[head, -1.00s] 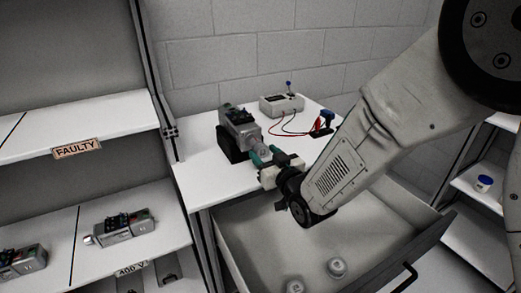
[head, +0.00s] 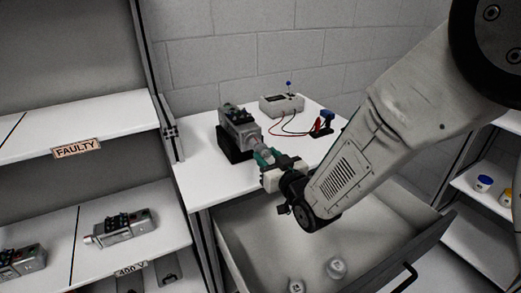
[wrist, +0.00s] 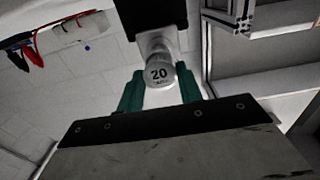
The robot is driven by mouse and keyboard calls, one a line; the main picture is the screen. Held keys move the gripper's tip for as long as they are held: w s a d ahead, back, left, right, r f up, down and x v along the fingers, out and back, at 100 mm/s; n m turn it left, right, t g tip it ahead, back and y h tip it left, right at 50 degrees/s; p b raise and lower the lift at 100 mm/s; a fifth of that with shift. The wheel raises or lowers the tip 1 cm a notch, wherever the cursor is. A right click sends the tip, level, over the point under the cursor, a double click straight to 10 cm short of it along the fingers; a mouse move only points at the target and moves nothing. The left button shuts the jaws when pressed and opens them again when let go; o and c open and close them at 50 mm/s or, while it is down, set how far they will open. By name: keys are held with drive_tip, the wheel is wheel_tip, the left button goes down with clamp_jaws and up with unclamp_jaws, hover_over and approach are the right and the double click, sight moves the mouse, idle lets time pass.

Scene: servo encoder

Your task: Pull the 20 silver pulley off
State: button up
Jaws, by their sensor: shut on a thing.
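The silver pulley marked 20 (wrist: 160,73) sits between the two green fingertips of my gripper (wrist: 160,90) in the wrist view, its numbered face toward the camera. In the head view the pulley (head: 259,149) is small and partly hidden by my gripper (head: 264,157), which is shut on it. The pulley is in line with the front end of the grey motor (head: 241,130), which rests on a black stand (head: 229,148) on the white table. I cannot tell whether the pulley still touches the shaft.
Below the table edge an open drawer (head: 262,240) holds two silver pieces (head: 337,269). Shelves at left hold more motors (head: 122,229); a right shelf holds small jars (head: 483,183).

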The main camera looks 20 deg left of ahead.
drive_tip(key=v, duration=0.7)
drive_tip(key=shift+s+d, duration=0.25)
drive_tip(key=shift+s, duration=0.05)
idle(0.7)
